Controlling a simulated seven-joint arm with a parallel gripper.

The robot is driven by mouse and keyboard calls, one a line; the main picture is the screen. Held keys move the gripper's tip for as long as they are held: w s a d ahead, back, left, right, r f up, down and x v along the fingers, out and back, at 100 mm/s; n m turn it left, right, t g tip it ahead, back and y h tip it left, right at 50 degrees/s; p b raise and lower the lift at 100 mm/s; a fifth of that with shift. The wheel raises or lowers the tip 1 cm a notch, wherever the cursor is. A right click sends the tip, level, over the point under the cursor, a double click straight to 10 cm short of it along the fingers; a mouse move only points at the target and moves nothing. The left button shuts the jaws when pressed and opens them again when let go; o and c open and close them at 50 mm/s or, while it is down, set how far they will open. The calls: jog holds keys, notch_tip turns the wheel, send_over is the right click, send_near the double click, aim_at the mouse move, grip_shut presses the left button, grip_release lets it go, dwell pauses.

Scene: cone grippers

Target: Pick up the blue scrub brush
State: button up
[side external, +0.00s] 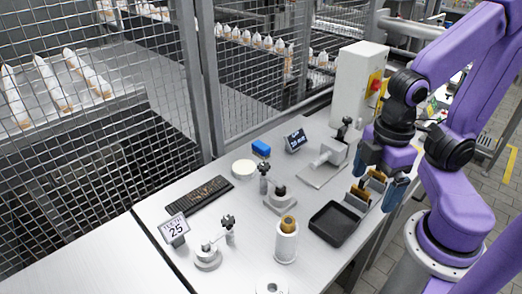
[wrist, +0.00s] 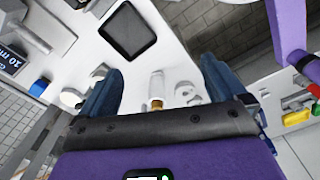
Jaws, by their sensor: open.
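The blue scrub brush (side external: 261,148) appears as a small blue block lying on the white table near the mesh fence, beside a small dark display. It also shows small at the left edge of the wrist view (wrist: 38,87); its bristles cannot be made out. My gripper (side external: 377,185) is over the right side of the table, well to the right of the brush. In the wrist view my gripper (wrist: 163,72) has its two blue fingers spread wide, with nothing held between them.
A black tray (side external: 335,223), a white cylinder with a brown top (side external: 286,240), metal clamp stands (side external: 280,199) and a dark slatted strip (side external: 199,197) stand on the table. A pale round disc (side external: 243,168) and dark display (side external: 296,140) flank the brush. A mesh fence (side external: 150,90) rises behind.

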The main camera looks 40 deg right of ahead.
jog(key=w+a+r+n, duration=0.15)
jog(key=w+a, duration=0.25)
jog(key=w, duration=0.7)
jog(key=n, duration=0.4)
send_over(261, 145)
notch_tip(261, 145, down, 4)
jog(key=f, duration=1.2)
jog(key=shift+d+f, duration=0.1)
jog(key=shift+d, duration=0.15)
jog(key=shift+w+a+f, duration=0.1)
jog(key=shift+a+f, duration=0.05)
jog(key=shift+f, duration=2.45)
